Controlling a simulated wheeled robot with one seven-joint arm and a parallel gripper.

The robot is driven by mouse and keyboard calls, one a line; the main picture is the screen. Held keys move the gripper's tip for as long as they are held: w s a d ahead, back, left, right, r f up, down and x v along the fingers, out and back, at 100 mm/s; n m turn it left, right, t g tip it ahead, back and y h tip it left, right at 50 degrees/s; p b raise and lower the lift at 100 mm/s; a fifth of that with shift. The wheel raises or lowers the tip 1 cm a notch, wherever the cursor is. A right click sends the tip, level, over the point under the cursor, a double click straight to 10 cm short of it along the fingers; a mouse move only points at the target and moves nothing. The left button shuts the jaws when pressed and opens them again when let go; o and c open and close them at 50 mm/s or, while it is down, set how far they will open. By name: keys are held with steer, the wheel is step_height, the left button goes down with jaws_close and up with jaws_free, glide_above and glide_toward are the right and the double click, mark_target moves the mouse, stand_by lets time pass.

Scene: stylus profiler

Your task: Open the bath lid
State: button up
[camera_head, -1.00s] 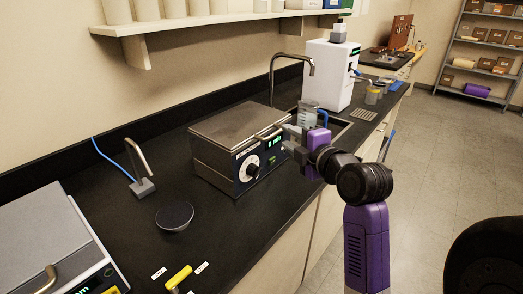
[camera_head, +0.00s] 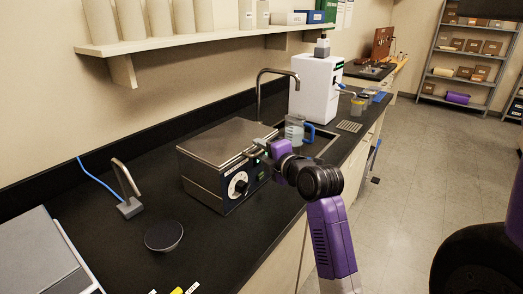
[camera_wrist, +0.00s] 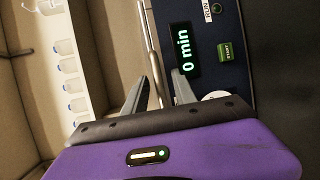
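The bath (camera_head: 205,188) is a dark box with a dial and a lit panel on its front, standing on the black counter. Its flat metal lid (camera_head: 222,142) lies closed on top. A bar handle (camera_head: 246,157) runs along the lid's front edge and also shows in the wrist view (camera_wrist: 151,45). My gripper (camera_head: 260,151) is at the handle, in front of the bath. In the wrist view its fingers (camera_wrist: 158,85) are apart, with the bar running between them. I cannot tell whether either finger touches the bar.
A beaker (camera_head: 295,129) stands by the sink behind my gripper, under a tall faucet (camera_head: 260,88). A white machine (camera_head: 318,88) stands farther back. A black round plate (camera_head: 164,236) and a small bent metal stand (camera_head: 129,205) are to the left. A wall shelf (camera_head: 180,36) runs above.

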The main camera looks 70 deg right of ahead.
jaws_close()
stand_by(1.4)
